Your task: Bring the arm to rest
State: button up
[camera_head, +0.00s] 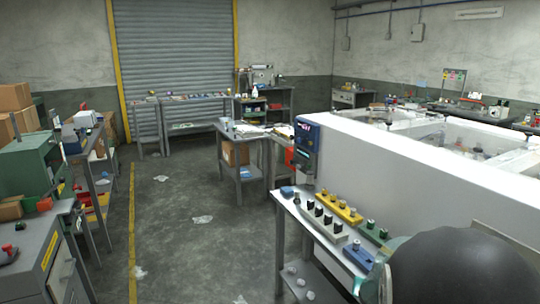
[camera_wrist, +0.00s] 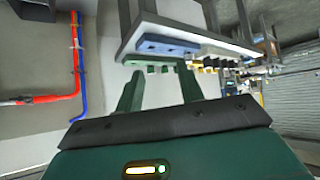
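My gripper (camera_wrist: 160,72) shows in the wrist view with its two green fingers apart and nothing between them. Beyond the fingertips, in that tilted view, is the small table (camera_wrist: 130,50) with colored blocks on it. A large dark rounded part with a pale green edge fills the lower right of the head view and seems to be my arm. My gripper's fingers cannot be made out in the head view.
The narrow table bears a yellow block (camera_head: 338,205), a white block (camera_head: 322,222) and a blue block (camera_head: 358,257). A white-walled enclosure (camera_head: 400,170) stands right of it. Red pipe (camera_wrist: 75,60) runs left in the wrist view. The grey floor (camera_head: 190,230) is mostly open, with scattered litter.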

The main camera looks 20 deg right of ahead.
jog(key=s+a+r+n+y, duration=0.1)
jog(key=a+r+n+y, duration=0.3)
jog(key=a, duration=0.6)
jog(key=s+a+r+y, duration=0.2)
jog(key=a+r, duration=0.4)
jog(key=a, duration=0.4)
jog(key=s+a+r+n+g, duration=0.1)
jog(key=s+a+r+n, duration=0.2)
jog(key=s+a, duration=0.6)
jog(key=s+r, duration=0.2)
jog(key=s, duration=0.1)
jog(key=shift+s+n+g, duration=0.35)
jog(key=shift+n+g, duration=0.05)
jog(key=shift+d, duration=0.2)
